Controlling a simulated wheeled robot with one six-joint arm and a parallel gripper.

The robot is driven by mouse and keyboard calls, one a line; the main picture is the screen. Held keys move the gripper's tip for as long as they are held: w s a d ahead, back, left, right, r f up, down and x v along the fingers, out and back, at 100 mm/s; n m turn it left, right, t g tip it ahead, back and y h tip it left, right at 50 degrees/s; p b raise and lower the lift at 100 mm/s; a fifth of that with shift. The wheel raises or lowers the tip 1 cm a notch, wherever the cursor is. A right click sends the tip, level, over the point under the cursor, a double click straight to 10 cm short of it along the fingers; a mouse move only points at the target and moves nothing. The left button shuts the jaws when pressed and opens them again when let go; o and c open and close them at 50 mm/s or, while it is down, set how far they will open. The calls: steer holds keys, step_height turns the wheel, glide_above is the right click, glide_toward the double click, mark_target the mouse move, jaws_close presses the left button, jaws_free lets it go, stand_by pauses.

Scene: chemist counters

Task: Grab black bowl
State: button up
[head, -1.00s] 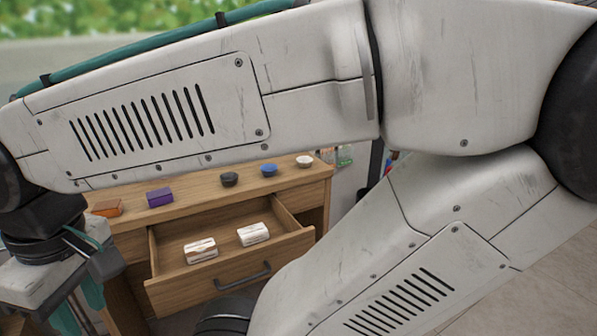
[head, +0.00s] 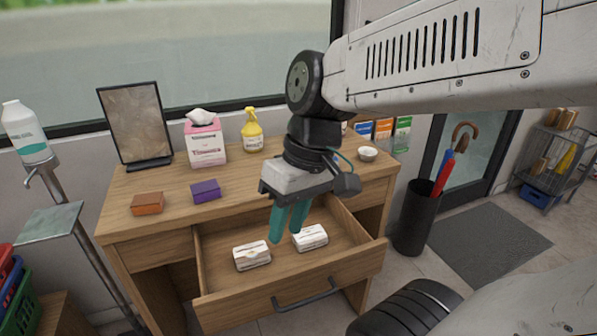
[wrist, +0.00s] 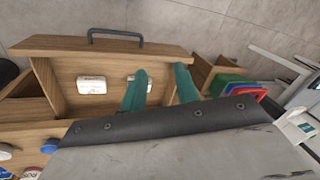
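The black bowl is not visible in either current view; my gripper and wrist cover part of the counter top in the head view. My gripper (head: 286,234) points down over the open drawer (head: 330,274), with its green fingers apart and nothing between them. In the wrist view the fingers (wrist: 161,76) also show a gap. A blue bowl (wrist: 48,146) shows at the lower left of the wrist view, beside my gripper body. A white bowl (head: 367,154) stands on the counter at the right in the head view.
Two white packs (head: 252,256) (head: 310,237) lie in the drawer. An orange box (head: 148,203), a purple box (head: 206,190), a tissue box (head: 206,145), a yellow spray bottle (head: 252,132) and a framed panel (head: 137,125) stand on the counter. A black umbrella stand (head: 415,222) is at right.

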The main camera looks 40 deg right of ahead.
steer(key=w+d+f+t+y, duration=0.1)
steer(key=w+d+t+y, duration=0.15)
steer(key=w, duration=0.55)
steer(key=w+d+f+t+y, duration=0.2)
steer(key=w+d+y, duration=0.15)
steer(key=w, duration=0.45)
steer(key=w+d+f+t+h, duration=0.1)
steer(key=w+d+f+t, duration=0.1)
steer(key=d, duration=0.4)
steer(key=w+d+f+m+t+h, duration=0.1)
steer(key=w+d+f+t+h, duration=0.1)
steer(key=d, duration=0.5)
steer(key=w+d+f+t+h, duration=0.1)
steer(key=w+d+f+t, duration=0.2)
steer(key=d, duration=0.4)
steer(key=shift+w+f+m+t+h, duration=0.15)
steer(key=shift+w+m+t+h, duration=0.2)
steer(key=shift+w, duration=0.15)
steer(key=shift+w+d+f, duration=0.15)
steer(key=shift+w+f, duration=0.1)
steer(key=x, duration=0.7)
steer(key=shift+w+d, duration=0.2)
jaws_close()
